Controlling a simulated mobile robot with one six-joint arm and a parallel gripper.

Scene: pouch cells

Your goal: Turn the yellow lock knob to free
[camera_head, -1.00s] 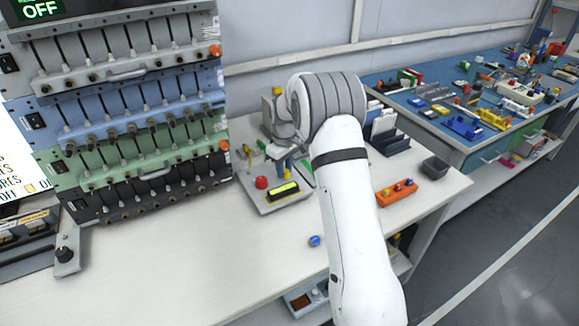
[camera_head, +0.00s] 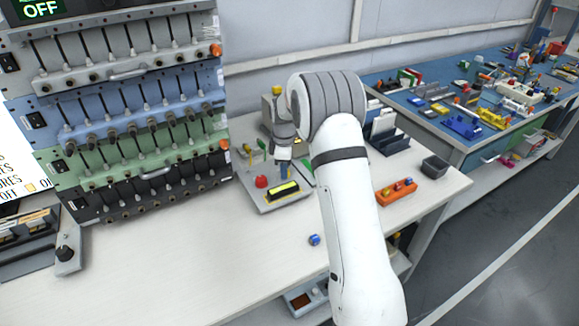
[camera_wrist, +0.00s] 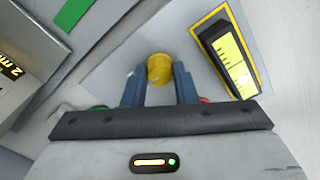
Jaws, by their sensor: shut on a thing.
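The yellow lock knob (camera_wrist: 159,68) shows in the wrist view as a round yellow piece on a grey plate. The two blue fingers of my gripper (camera_wrist: 160,84) stand on either side of it and are shut on it. In the head view my gripper (camera_head: 285,170) points down at the back of a grey device (camera_head: 262,203) on the white bench. The knob is hidden there behind my fingers. The knob's turn position cannot be read from these frames.
A red button (camera_head: 261,182) and a yellow-framed display (camera_head: 283,190) sit close to my fingers. A rack of cell modules (camera_head: 130,120) stands to the left. An orange block (camera_head: 396,192) and a small blue piece (camera_head: 314,240) lie on the bench.

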